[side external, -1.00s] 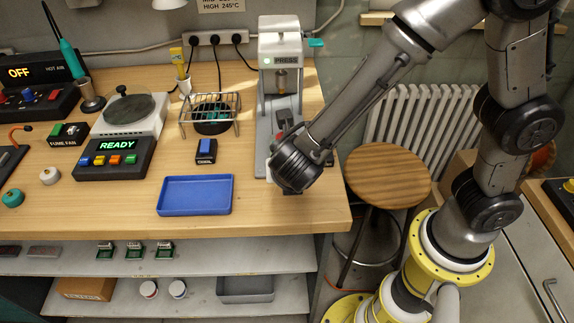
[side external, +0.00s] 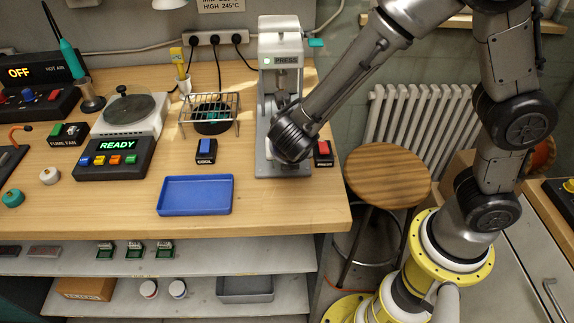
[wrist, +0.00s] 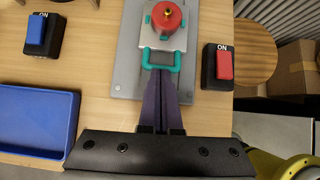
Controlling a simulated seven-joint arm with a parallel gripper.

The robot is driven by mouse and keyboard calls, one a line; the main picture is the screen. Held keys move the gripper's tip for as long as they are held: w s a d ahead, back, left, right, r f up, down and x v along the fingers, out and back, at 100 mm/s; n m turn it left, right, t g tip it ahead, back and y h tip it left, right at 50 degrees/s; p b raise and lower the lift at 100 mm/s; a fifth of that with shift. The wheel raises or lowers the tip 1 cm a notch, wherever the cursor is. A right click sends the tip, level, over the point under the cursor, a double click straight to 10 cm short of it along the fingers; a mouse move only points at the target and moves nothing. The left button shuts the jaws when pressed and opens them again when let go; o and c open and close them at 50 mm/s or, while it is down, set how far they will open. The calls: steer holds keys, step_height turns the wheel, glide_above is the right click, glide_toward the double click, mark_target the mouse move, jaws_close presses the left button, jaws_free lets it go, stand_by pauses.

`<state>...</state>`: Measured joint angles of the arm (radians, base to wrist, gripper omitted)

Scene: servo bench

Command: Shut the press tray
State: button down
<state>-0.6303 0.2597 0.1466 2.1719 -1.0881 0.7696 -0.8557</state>
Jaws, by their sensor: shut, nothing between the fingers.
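The press (side external: 283,55) stands at the back right of the bench in the side view. In the wrist view its tray (wrist: 150,38) is a pale plate with a teal handle (wrist: 160,65) on its near edge, and it carries a red piece with a gold top (wrist: 167,17). My gripper (wrist: 161,72) is shut and empty, its dark fingers pointing at the handle with their tips at or against it; contact is not certain. In the side view my wrist hides the tray and fingertips.
A red switch (side external: 323,152) lies right of the press base and a blue switch (side external: 206,151) left of it. A blue bin (side external: 195,207) is at the front left. A wire rack (side external: 210,108) stands farther back. A round stool (side external: 388,176) is beyond the bench's right edge.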

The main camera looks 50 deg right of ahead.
steer(key=w+d, duration=0.9)
stand_by(0.3)
steer(key=s+a, duration=0.1)
steer(key=s+a+r, duration=0.1)
steer(key=s+a, duration=0.1)
steer(key=shift+s+a+r, duration=0.1)
steer(key=shift+s+a, duration=0.1)
steer(key=shift+a, duration=0.05)
steer(key=v, duration=0.9)
steer(key=s+d+r+m+y, duration=0.1)
steer(key=s+d+r+m, duration=0.85)
steer(key=d, duration=0.25)
steer(key=s+a+f+m+y, duration=0.2)
steer(key=s+m, duration=0.4)
steer(key=m, duration=0.3)
steer(key=s+a+f+m+y, duration=0.2)
steer(key=s+m, duration=0.4)
steer(key=m, duration=0.2)
steer(key=shift+m, duration=0.35)
